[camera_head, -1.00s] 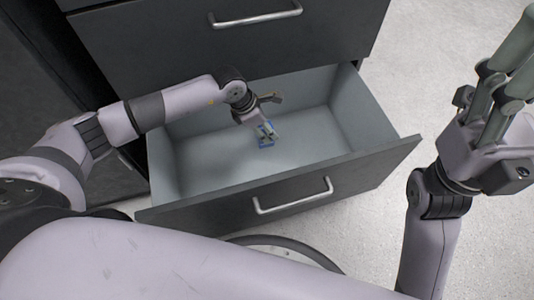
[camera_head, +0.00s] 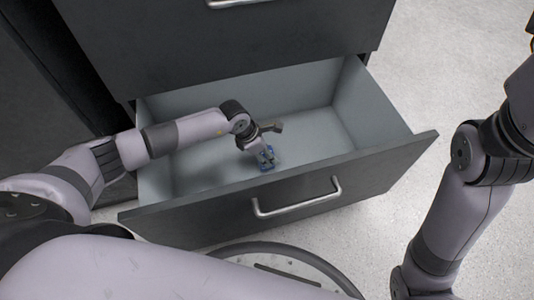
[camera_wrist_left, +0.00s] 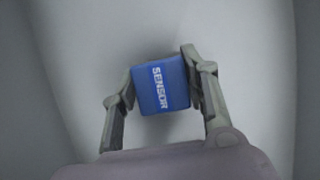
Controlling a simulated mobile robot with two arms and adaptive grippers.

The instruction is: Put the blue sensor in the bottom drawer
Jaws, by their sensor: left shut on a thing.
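The blue sensor (camera_wrist_left: 161,86) is a small blue block with white "SENSOR" lettering, held between the two fingers of my left gripper (camera_wrist_left: 160,92) in the left wrist view. In the head view my left gripper (camera_head: 266,158) reaches down into the open bottom drawer (camera_head: 400,152), and the sensor (camera_head: 267,167) shows as a small blue patch at its fingertips. I cannot tell whether the sensor touches the drawer floor. The drawer is pulled out, grey inside, with a dark front and a silver handle. My right gripper is out of view; only its arm shows at the right.
The closed drawer above (camera_head: 225,50) has a silver handle at the top edge. The drawer's side walls and front panel surround my left gripper. The rest of the drawer floor (camera_head: 305,130) is bare. Light floor (camera_head: 440,60) lies to the right.

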